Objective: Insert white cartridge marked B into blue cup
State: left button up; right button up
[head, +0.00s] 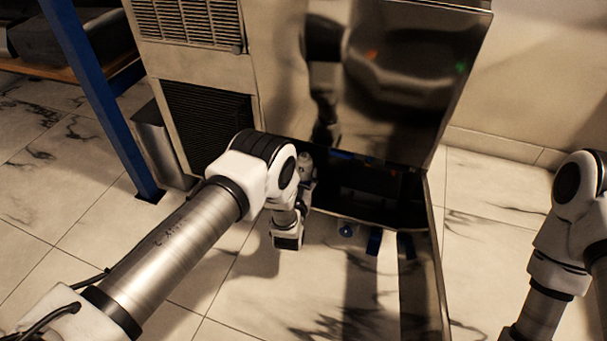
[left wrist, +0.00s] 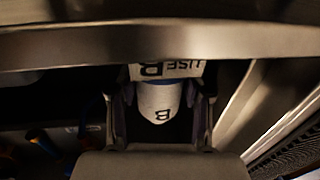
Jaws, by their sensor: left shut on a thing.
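The white cartridge marked B (left wrist: 158,105) sits between the two fingers of my left gripper (left wrist: 160,118) in the left wrist view, its letter upside down. The gripper is shut on it. Behind it is a white label (left wrist: 178,70) that seems to read "USE B", upside down. In the head view my left arm reaches to the open cabinet front, and its fingers and the cartridge cannot be made out. I cannot pick out the blue cup with certainty. My right gripper is out of view.
The metal cabinet (head: 200,75) has a dark open bay (head: 360,190) below a shiny panel (head: 400,90). In the left wrist view a metal edge (left wrist: 100,45) crosses close above the gripper. A blue post (head: 95,95) stands at left. Marble-like floor is clear at right.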

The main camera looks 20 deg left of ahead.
pick_arm(q)
jog(key=shift+f, duration=0.15)
jog(key=o, duration=1.4)
jog(key=shift+o, duration=0.2)
jog(key=s+d, duration=0.1)
jog(key=s, duration=1.1)
jog(key=shift+d, duration=0.25)
